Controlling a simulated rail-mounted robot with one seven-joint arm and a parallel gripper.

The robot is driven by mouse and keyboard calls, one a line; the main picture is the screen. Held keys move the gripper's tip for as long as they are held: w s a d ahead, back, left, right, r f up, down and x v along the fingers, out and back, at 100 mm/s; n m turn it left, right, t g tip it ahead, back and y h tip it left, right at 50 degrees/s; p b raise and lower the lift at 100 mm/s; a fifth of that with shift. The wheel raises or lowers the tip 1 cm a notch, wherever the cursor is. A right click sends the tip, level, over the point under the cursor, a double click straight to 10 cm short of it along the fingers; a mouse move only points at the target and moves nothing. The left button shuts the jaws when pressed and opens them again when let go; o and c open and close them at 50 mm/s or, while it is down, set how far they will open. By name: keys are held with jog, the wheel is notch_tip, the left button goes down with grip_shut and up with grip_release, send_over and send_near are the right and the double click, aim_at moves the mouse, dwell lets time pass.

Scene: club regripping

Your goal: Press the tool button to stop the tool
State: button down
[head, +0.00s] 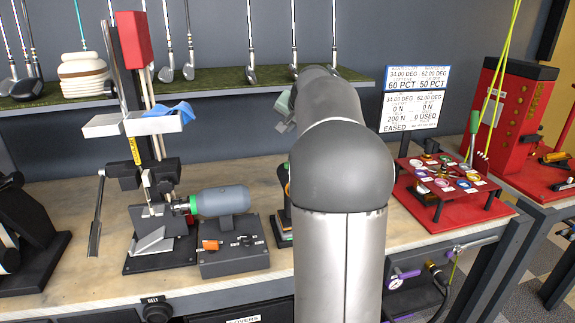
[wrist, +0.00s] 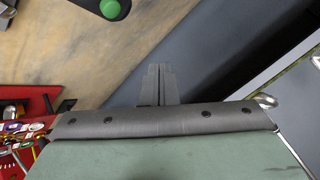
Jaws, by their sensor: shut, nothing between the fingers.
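A round green button (wrist: 110,9) sits on a dark rounded housing at the top edge of the wrist view, partly cut off. My gripper (wrist: 157,72) is shut and empty, its two fingers together. It is below and to the right of the button in that view, apart from it. A grey motor-like tool (head: 224,201) with a green ring lies on a dark box left of my arm. A dark upright unit (head: 284,218) is partly hidden behind my arm; I cannot tell whether it carries the green button.
A stand with a red block (head: 134,39) rises left of the tool. A red tray table (head: 450,186) with colored rings stands at right, before a red cabinet (head: 512,105).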

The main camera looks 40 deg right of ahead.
notch_tip(320, 180, down, 8)
jog(key=b, duration=0.6)
jog(key=shift+f, duration=0.15)
jog(key=shift+f, duration=0.1)
dwell(1.5)
jog(key=shift+f+b, duration=0.3)
jog(key=shift+b, duration=0.2)
jog(key=shift+f+b, duration=0.45)
jog(key=shift+f, duration=0.15)
dwell(0.4)
dwell(0.4)
jog(key=shift+r+p, duration=0.75)
jog(key=shift+r, duration=0.25)
notch_tip(320, 180, up, 5)
jog(key=p, duration=0.4)
